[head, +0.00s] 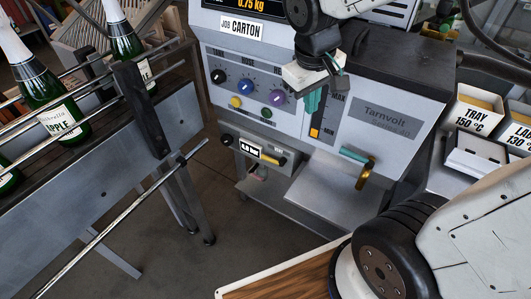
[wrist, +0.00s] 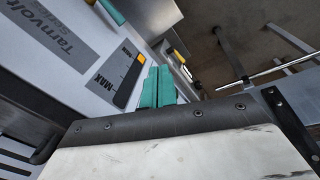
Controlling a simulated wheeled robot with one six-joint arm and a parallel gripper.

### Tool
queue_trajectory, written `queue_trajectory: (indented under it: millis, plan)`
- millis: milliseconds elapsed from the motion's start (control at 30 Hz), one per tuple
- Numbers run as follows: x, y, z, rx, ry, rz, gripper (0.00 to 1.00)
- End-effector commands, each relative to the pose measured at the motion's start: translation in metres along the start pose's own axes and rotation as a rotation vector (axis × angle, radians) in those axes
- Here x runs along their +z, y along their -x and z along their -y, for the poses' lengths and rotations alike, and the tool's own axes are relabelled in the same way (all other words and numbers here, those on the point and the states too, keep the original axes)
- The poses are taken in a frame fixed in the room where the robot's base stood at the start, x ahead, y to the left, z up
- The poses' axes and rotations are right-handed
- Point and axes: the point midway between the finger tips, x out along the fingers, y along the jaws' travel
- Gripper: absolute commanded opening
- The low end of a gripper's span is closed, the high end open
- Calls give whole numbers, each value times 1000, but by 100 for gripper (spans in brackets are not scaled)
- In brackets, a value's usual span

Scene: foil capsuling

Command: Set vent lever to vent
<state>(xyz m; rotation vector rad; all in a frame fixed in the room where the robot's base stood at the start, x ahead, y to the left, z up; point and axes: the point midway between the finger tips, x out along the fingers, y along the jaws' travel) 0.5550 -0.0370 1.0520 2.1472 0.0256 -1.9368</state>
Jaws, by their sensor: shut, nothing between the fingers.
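No label reading "vent" is legible, so I cannot tell which control is the vent lever. On the grey Tarnvolt machine (head: 372,112), a brass lever (head: 364,176) with a teal bar (head: 355,155) sticks out at the lower right. A small yellow-and-black handle (head: 272,160) sits beside the pressure label (head: 249,148) on the lower unit. The teal bar shows there at the top (wrist: 110,11).
Coloured knobs (head: 262,96) line the panel left of my gripper. An orange slider (head: 314,133) sits near MIN. A bottle conveyor (head: 165,120) with rails stands at left, labelled trays (head: 470,120) at right. A metal shelf (head: 335,195) projects below the panel.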

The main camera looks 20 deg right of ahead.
Motion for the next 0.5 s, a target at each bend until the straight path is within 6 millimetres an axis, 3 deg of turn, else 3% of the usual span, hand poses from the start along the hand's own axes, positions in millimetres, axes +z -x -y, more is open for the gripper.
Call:
queue_trajectory:
  millis: [100,300,500]
  plan:
    - [-44,-40,6,33,98,8,0]
    - [-104,-114,29,62,271,-2,0]
    - [-134,-169,53,61,388,-15,0]
